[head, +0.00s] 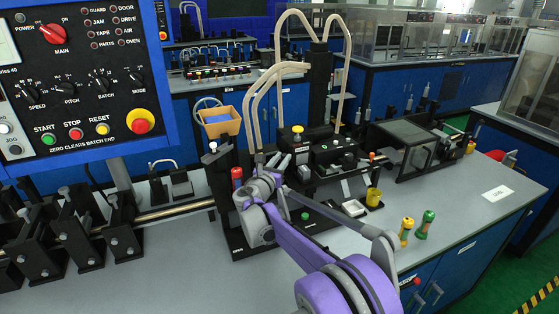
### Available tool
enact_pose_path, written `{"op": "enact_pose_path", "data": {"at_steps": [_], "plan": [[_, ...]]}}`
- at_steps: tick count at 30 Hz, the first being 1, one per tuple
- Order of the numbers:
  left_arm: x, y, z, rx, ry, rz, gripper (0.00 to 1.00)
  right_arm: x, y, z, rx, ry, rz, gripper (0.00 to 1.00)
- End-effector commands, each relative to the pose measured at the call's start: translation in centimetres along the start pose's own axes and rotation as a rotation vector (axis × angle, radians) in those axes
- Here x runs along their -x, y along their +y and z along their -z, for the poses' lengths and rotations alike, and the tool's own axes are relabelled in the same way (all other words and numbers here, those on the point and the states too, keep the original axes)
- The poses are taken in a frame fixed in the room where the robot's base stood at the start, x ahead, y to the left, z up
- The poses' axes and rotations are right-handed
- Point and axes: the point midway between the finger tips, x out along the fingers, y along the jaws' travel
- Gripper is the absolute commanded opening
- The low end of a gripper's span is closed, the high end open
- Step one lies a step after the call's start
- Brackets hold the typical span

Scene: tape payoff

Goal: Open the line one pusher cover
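My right arm comes in from the lower right, and its grey and purple gripper (264,183) is over the left part of the black machine (335,160) on the bench. Its fingertips are small and overlap grey parts, so I cannot tell whether they are open or touching anything. No readable label marks the line one pusher cover, and I cannot tell which part it is. A dark see-through box (416,152) stands at the machine's right end. My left gripper is out of view.
A control panel (75,75) with knobs and buttons fills the upper left. Black roller stands (75,235) line the bench at left. Pale curved hoses (347,45) rise behind the machine.

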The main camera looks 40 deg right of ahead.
Motion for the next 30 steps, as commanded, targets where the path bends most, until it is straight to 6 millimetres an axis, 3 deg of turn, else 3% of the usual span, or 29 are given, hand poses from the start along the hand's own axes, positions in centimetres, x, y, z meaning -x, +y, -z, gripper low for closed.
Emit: {"op": "enact_pose_path", "data": {"at_steps": [1, 4, 16, 30], "plan": [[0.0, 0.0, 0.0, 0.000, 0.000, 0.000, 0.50, 0.0, 0.0, 0.0, 0.000, 0.000, 0.000, 0.37], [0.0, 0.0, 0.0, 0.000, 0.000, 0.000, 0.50, 0.0, 0.0, 0.0, 0.000, 0.000, 0.000, 0.55], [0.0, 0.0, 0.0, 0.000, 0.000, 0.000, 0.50, 0.8, 0.1, 0.0, 0.000, 0.000, -0.001, 0.55], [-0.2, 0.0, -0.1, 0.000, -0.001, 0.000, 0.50, 9.3, 0.1, 0.0, 0.000, 0.000, -0.002, 0.55]]}}
